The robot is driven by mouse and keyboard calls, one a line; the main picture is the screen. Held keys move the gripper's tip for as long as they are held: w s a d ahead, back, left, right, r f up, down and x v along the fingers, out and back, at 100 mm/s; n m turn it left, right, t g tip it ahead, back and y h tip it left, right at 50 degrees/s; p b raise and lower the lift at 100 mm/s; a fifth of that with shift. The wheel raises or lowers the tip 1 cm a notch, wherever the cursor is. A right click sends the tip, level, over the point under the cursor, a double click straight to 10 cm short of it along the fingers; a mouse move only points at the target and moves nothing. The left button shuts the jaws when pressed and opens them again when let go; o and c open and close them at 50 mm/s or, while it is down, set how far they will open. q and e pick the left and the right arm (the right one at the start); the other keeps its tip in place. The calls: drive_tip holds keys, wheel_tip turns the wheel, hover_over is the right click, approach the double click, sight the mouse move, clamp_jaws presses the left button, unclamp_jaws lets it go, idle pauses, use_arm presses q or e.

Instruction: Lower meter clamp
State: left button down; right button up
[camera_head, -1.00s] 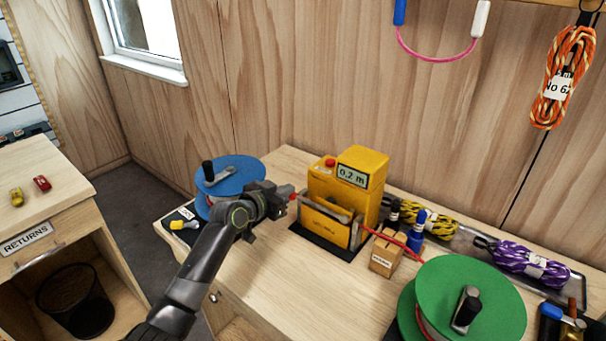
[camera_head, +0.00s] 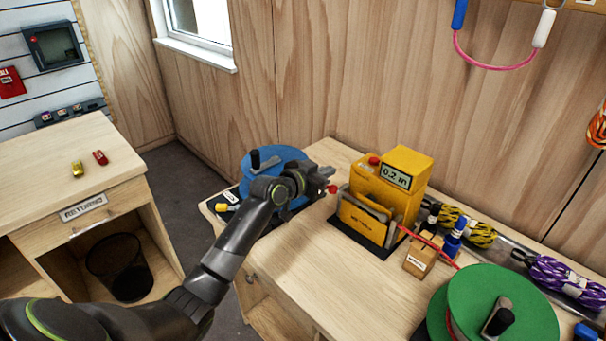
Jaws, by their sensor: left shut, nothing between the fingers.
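The yellow rope meter (camera_head: 408,168) stands on the wooden bench, and its small display reads 0.2 m. A yellow front plate with a grey frame (camera_head: 364,219), which looks like the clamp part, sits low on its front left side. A red knob (camera_head: 333,189) shows at the meter's left, close to my fingertips. My left gripper (camera_head: 324,176) is shut and empty just left of the meter; I cannot tell whether it touches the knob. A red rope (camera_head: 428,241) runs from the meter toward the green reel (camera_head: 502,308). My right gripper is not in view.
A blue reel (camera_head: 262,163) stands behind my left arm. The bench front is clear. A returns counter (camera_head: 50,165) stands left.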

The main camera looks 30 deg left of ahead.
use_arm(q)
drive_tip(key=b+v, duration=0.1)
drive_tip(key=v, duration=0.7)
drive_tip(key=shift+s+a, duration=0.2)
drive_tip(key=shift+s, duration=0.2)
drive_tip(key=shift+f, duration=0.15)
